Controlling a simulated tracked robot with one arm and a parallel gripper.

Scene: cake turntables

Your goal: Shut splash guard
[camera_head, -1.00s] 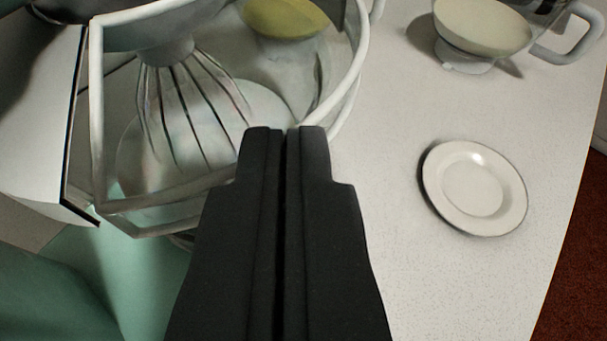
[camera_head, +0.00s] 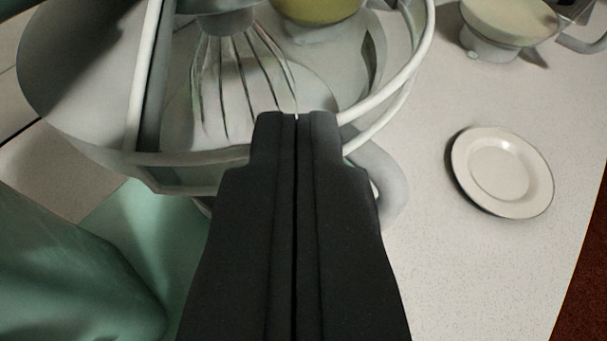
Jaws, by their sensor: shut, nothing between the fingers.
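The splash guard is a clear curved shell with a pale frame. Its white rim (camera_head: 415,65) curves down at the right, and a straight white edge (camera_head: 148,70) runs up its left side. A wire whisk (camera_head: 228,85) hangs behind or inside it. My gripper (camera_head: 297,115) is shut and empty. Its fingertips overlap the lower right of the guard in the picture, and I cannot tell if they touch it. The fingers hide part of the guard's lower rim.
A white plate (camera_head: 502,173) lies on the pale speckled counter (camera_head: 470,270) at right. A cream-filled bowl (camera_head: 510,20) stands beyond it. A yellow-filled bowl (camera_head: 318,8) shows through the guard. A grey rounded metal surface (camera_head: 75,65) is at left, a green body (camera_head: 75,265) at lower left.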

